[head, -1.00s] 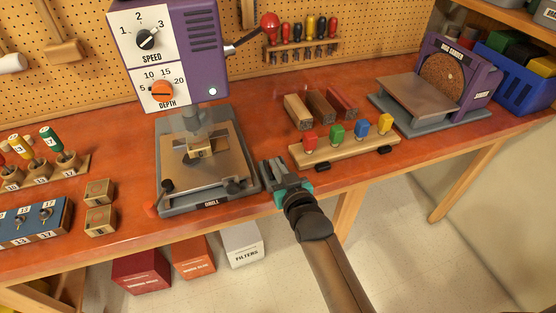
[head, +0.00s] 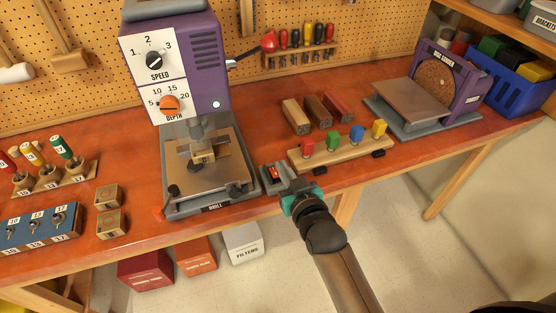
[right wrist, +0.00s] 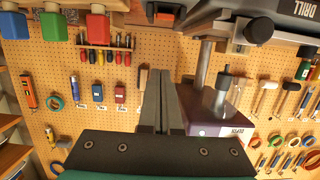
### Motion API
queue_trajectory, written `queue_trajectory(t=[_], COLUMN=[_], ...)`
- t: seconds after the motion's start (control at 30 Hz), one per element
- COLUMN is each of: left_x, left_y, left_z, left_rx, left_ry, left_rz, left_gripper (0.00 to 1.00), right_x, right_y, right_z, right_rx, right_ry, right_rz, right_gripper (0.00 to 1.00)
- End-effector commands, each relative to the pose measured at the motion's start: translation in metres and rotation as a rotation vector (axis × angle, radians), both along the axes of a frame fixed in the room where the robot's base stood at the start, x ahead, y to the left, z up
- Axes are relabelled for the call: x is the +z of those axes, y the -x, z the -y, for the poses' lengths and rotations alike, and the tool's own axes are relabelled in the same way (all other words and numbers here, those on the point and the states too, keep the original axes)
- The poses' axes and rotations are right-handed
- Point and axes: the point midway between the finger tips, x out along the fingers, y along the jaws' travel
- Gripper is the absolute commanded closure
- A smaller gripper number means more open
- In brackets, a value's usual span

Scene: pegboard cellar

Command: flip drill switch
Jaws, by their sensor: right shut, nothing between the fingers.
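The purple drill (head: 205,60) stands on the bench with its grey base (head: 212,206) labelled DRILL. A small grey switch box (head: 266,187) with a red and black switch sits just right of that base. My right gripper (head: 285,177) is shut and empty, its fingertips at the right side of the box; I cannot tell whether they touch it. In the right wrist view the two fingers (right wrist: 160,85) lie together with nothing between them, and the drill's DRILL label shows at the upper right. My left gripper is not in view.
A wooden rack (head: 340,155) with coloured pegs stands right of the gripper, with wood blocks (head: 320,111) behind it. The disc sander (head: 440,85) is farther right. The red-balled lever (head: 268,41) sticks out above.

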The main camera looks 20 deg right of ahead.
Motion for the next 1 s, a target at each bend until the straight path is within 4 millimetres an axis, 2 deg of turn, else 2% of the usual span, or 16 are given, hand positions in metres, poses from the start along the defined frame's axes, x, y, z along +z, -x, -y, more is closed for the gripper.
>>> queue_trajectory(t=[0.1,0.3,1.0], left_x=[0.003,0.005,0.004], left_y=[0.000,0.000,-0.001], left_z=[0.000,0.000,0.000], left_rx=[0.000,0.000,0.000], left_ry=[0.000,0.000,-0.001], left_rz=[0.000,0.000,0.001], left_gripper=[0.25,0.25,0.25], right_x=[0.008,0.015,0.014], right_y=[0.018,0.034,0.038], right_z=[0.001,0.001,0.001], right_rx=[0.000,0.001,0.001], right_ry=[0.000,0.000,0.000], right_rz=[-0.002,-0.001,-0.004], right_gripper=[1.00,1.00,1.00])
